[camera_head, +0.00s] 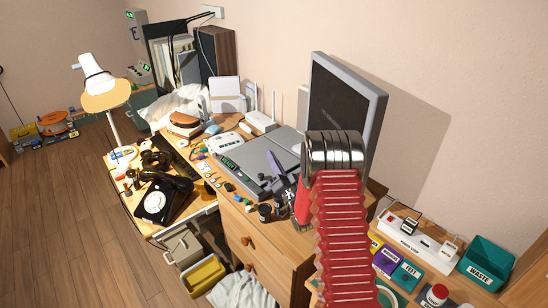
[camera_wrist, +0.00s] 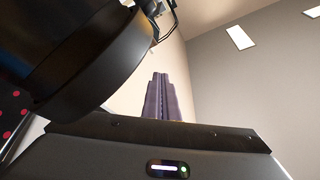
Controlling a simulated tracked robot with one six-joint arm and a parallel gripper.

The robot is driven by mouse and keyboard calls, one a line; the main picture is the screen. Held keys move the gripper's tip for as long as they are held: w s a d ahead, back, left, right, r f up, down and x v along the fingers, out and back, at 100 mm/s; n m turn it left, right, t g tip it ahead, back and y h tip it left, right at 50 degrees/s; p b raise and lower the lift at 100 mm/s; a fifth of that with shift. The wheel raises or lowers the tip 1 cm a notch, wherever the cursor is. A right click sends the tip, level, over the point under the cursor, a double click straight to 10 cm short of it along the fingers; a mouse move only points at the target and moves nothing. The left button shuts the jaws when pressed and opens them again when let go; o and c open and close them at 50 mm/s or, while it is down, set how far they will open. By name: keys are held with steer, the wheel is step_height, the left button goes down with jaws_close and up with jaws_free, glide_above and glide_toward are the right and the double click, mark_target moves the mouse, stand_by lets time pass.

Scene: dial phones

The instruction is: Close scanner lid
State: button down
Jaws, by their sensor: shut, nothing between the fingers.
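A flat grey device (camera_head: 257,150), which looks like the scanner, lies on the wooden desk with a dark panel and green display (camera_head: 229,165) at its front left. My gripper (camera_head: 271,157) has purple fingers, which appear over or beside the device's front right part; contact cannot be told. In the wrist view the purple fingers (camera_wrist: 164,98) stand side by side, shut and empty, against wall and ceiling. My red arm hides the area to the right of the device.
A large grey-framed dark panel (camera_head: 345,112) stands upright behind my arm. A white router (camera_head: 262,122) is behind the device. A black dial phone (camera_head: 158,198) and small items crowd the desk at left. Below right are a power strip (camera_head: 420,240) and a teal waste bin (camera_head: 484,263).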

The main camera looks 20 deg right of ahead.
steer(key=shift+s, duration=0.1)
steer(key=shift+s+f, duration=0.15)
steer(key=shift+s, duration=0.05)
steer(key=s, duration=1.4)
steer(key=shift+s+d+f, duration=0.15)
steer(key=shift+d+f, duration=0.25)
steer(key=shift+w+a+r+n+g+h, duration=1.1)
steer(key=shift+w+a+r+n+g, duration=0.9)
steer(key=shift+r+g, duration=1.9)
steer(key=s+a+r+g, duration=0.1)
steer(key=s+a+r, duration=0.2)
steer(key=s+r, duration=0.25)
steer(key=s+a+r+n+g, duration=0.1)
steer(key=s+a+g, duration=0.2)
steer(key=s, duration=1.1)
steer(key=s+a+r+n+g+y, duration=0.1)
steer(key=s+a+g, duration=0.3)
steer(key=s+a, duration=0.4)
steer(key=s+n, duration=0.1)
steer(key=s, duration=0.4)
steer(key=shift+s+r, duration=0.3)
steer(key=shift+s, duration=0.05)
